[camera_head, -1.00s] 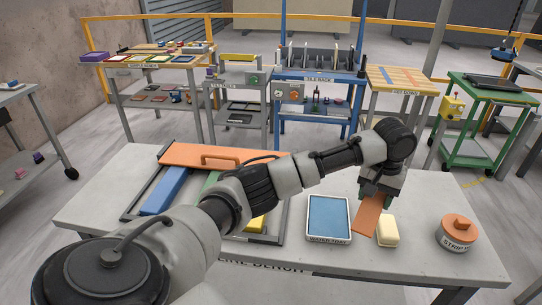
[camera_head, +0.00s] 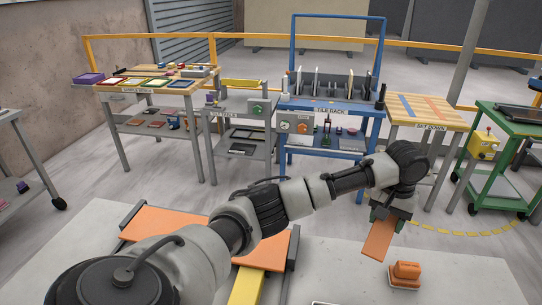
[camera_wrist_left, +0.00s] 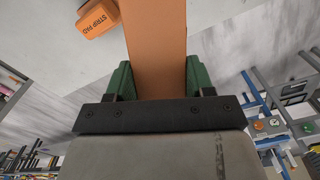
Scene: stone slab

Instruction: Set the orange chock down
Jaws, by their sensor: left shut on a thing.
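The orange chock is a flat orange block (camera_head: 379,240) that hangs tilted below my left gripper (camera_head: 389,212). In the left wrist view the chock (camera_wrist_left: 156,40) sits between the two green fingers of the left gripper (camera_wrist_left: 158,78), which touch it on both sides. The gripper is shut on it. The chock's lower end appears above the pale stone bench top (camera_head: 350,270); I cannot tell the exact gap. My right gripper is not in view.
An orange strip pad (camera_head: 405,272) stands on the bench just right of the chock. An orange board (camera_head: 150,222) and a yellow bar (camera_head: 245,288) lie to the left. A blue tile rack (camera_head: 330,105) and a slatted wooden table (camera_head: 428,108) stand behind.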

